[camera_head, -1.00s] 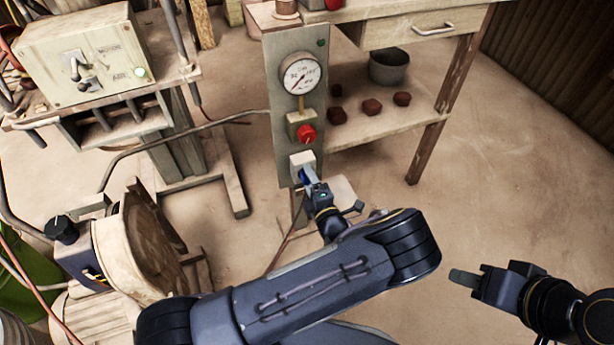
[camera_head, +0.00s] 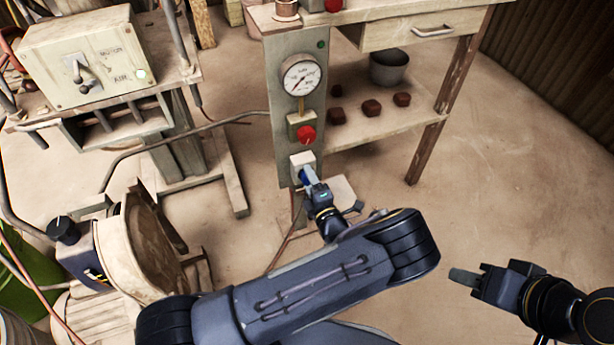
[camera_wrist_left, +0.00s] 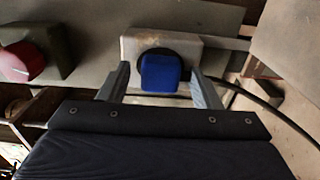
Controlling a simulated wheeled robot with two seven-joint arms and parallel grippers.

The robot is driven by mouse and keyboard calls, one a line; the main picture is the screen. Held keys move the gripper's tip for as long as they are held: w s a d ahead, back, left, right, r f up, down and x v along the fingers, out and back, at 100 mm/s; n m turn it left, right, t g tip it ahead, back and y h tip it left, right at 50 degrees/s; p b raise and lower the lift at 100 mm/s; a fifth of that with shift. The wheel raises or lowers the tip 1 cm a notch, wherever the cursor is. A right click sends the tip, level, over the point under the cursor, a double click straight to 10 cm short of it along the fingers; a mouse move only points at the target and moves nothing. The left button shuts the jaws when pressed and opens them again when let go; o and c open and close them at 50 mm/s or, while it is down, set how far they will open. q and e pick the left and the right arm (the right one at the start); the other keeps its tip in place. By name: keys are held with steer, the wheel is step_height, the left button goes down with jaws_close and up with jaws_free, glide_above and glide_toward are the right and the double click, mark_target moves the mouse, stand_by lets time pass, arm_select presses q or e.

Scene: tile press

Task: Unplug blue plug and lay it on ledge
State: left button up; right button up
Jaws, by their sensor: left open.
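The blue plug (camera_wrist_left: 161,73) sits in the white socket box (camera_wrist_left: 190,48) low on the grey panel. In the head view, the plug (camera_head: 304,177) shows only as a small blue patch beside my gripper, under the socket box (camera_head: 302,161). My left gripper (camera_wrist_left: 163,80) is open, with one finger on each side of the plug and a gap to each. It also shows in the head view (camera_head: 312,180). My right gripper (camera_head: 468,279) is in the lower right, away from the panel; its finger opening cannot be made out. A small pale ledge (camera_head: 342,194) is just right of the panel's bottom.
A red knob (camera_head: 306,134) and a gauge (camera_head: 301,77) are above the socket on the panel (camera_head: 282,110). A dark cable (camera_wrist_left: 262,102) runs behind my right-hand finger. A workbench shelf (camera_head: 385,118) is at right. Open floor lies in front of it.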

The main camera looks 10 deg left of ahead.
arm_select(q)
jaws_close()
steer(key=p+v, duration=0.1)
steer(key=v, duration=0.5)
stand_by(1.2)
stand_by(0.4)
